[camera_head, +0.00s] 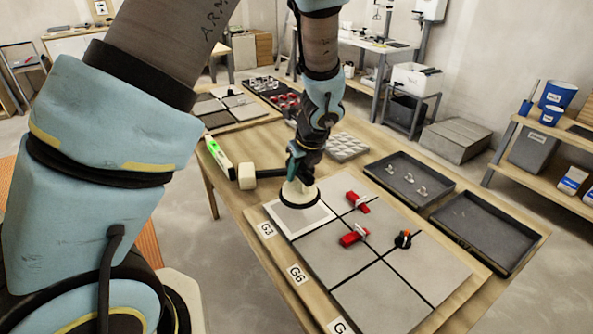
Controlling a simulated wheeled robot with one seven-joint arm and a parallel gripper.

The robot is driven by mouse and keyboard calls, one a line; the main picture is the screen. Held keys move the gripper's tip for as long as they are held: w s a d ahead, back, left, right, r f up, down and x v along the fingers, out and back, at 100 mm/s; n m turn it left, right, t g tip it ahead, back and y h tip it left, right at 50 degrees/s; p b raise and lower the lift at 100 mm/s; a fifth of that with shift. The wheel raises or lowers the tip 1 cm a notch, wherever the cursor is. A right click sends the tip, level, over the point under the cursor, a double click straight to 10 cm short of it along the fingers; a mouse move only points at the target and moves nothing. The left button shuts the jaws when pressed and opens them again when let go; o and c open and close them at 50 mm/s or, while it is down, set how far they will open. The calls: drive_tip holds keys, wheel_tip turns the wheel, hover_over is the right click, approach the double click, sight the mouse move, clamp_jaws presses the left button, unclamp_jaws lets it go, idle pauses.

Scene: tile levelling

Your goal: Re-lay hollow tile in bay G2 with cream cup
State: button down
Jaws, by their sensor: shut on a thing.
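My gripper (298,170) points down and is shut on the cream cup (297,188), whose dark rim rests on or just above a pale tile (315,219). I cannot tell whether the rim touches it. The tile has a bright white border and lies at the near-left corner of the tile panel, by the label G3 (267,229). The label G6 (297,274) is farther along the edge; a third label is cut off. No G2 label is readable.
Two dark trays (476,231) lie to the right; the far one holds a few small clips. A mallet (246,177) and a green level (219,156) lie left of the panel. A black tray of red wedges (264,85) is behind. My arm fills the left.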

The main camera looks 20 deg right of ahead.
sight(306, 168)
drive_tip(key=shift+f+b, duration=2.35)
drive_tip(key=shift+f, duration=0.5)
drive_tip(key=shift+f, duration=0.15)
drive_tip(key=c, duration=0.6)
unclamp_jaws()
drive_tip(key=b+v, duration=0.1)
drive_tip(key=v, duration=0.9)
drive_tip(key=shift+r, duration=0.4)
drive_tip(key=s+a+r+n+g+h, duration=0.1)
drive_tip(key=a+n+g, duration=0.2)
drive_tip(key=a+n, duration=2.7)
drive_tip(key=n, duration=0.2)
drive_tip(key=shift+a+n, duration=0.35)
drive_tip(key=shift+n, duration=0.05)
